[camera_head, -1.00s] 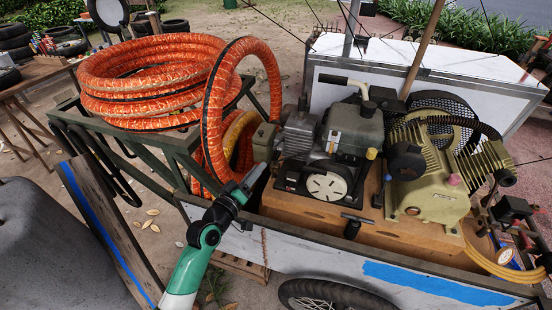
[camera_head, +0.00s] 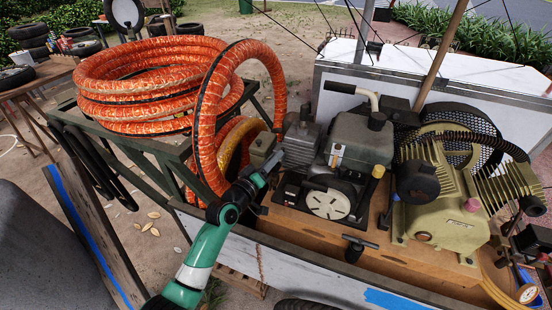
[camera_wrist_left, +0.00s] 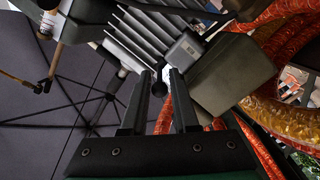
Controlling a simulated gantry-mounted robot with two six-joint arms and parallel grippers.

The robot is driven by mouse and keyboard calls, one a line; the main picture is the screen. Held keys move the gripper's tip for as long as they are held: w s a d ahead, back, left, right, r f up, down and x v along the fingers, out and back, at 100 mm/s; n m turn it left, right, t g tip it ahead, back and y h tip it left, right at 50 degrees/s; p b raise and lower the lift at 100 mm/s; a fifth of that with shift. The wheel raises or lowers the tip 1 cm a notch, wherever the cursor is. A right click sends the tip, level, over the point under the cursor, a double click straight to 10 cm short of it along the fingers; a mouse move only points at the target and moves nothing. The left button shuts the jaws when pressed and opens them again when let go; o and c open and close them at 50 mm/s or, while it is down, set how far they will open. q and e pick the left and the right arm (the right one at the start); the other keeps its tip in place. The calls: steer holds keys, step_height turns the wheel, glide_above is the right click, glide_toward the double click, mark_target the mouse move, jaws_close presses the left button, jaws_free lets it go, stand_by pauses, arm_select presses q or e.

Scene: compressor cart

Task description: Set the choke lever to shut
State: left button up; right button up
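The engine (camera_head: 357,142) sits on the cart with a finned cylinder (camera_head: 300,140) and an olive box (camera_head: 262,146) on its left side. My left gripper (camera_head: 270,170) is at that side, just below the olive box. In the left wrist view my left gripper (camera_wrist_left: 158,98) is open, with a clear gap between its two dark fingers. A small black-knobbed lever (camera_wrist_left: 158,88), which looks like the choke lever, shows in the gap near the fingertips. I cannot tell whether a finger touches it. The lever is not distinguishable in the head view. My right gripper is not in view.
Orange hose coils (camera_head: 150,85) rest on a green stand (camera_head: 165,142) left of the engine, with one loop hanging close to my left gripper. A tan compressor (camera_head: 440,200) stands to the right. The cart's side wall (camera_head: 300,262) runs below my arm.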

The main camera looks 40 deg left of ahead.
arm_select(q)
jaws_close()
stand_by(1.3)
